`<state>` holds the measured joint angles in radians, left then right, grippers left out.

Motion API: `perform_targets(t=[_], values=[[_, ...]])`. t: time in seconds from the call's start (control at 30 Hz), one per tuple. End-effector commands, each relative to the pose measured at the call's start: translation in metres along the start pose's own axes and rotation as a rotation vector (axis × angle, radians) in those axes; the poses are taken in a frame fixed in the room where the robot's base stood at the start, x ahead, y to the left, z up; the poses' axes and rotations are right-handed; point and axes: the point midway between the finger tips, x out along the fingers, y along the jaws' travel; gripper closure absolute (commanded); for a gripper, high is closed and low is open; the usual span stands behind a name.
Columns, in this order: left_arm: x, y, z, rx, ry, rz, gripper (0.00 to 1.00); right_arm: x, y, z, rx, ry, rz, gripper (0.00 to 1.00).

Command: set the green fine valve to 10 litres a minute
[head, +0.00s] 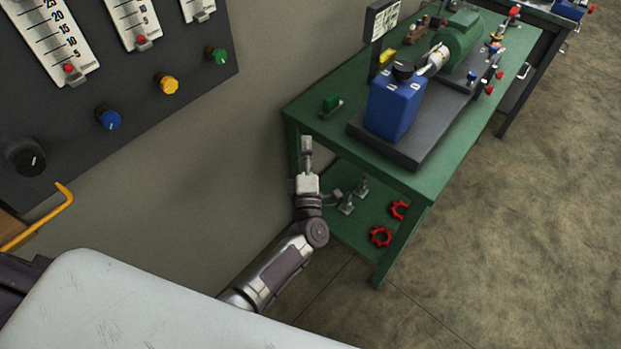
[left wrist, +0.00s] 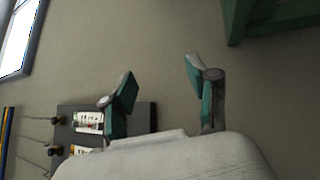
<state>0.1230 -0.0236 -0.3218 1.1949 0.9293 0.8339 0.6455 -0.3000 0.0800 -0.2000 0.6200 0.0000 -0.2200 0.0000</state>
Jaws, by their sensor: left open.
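The green valve knob (head: 217,56) is at the right end of a row of knobs on a dark wall panel (head: 190,70). Above it is the lower end of a white flow scale (head: 197,8), cut off by the frame top; its numbers do not show. A red float sits low on that scale. My left gripper (head: 307,150) is well below and right of the knob, in front of the wall beside a green bench. In the left wrist view its two teal fingers (left wrist: 163,85) are apart with nothing between them. My right gripper does not show.
A yellow knob (head: 167,84), blue knob (head: 108,118) and black knob (head: 27,160) share the panel. The green bench (head: 440,170) carries a blue tank (head: 394,105) and a green motor. A yellow bent bar (head: 45,222) is at lower left. Bare wall lies between panel and bench.

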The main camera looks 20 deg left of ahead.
Motion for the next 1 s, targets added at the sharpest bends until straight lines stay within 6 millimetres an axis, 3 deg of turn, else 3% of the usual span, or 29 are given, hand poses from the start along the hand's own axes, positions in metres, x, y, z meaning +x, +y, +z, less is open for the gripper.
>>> perform_targets(t=[0.2,0.43,1.0], values=[[-0.023,-0.038,0.005,0.140,-0.098,-0.072,0.41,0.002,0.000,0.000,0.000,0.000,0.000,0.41],[-0.041,-0.065,0.009,0.241,-0.174,-0.123,0.41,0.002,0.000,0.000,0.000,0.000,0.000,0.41],[-0.047,-0.073,0.010,0.273,-0.199,-0.140,0.41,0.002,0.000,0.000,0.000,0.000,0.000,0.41]])
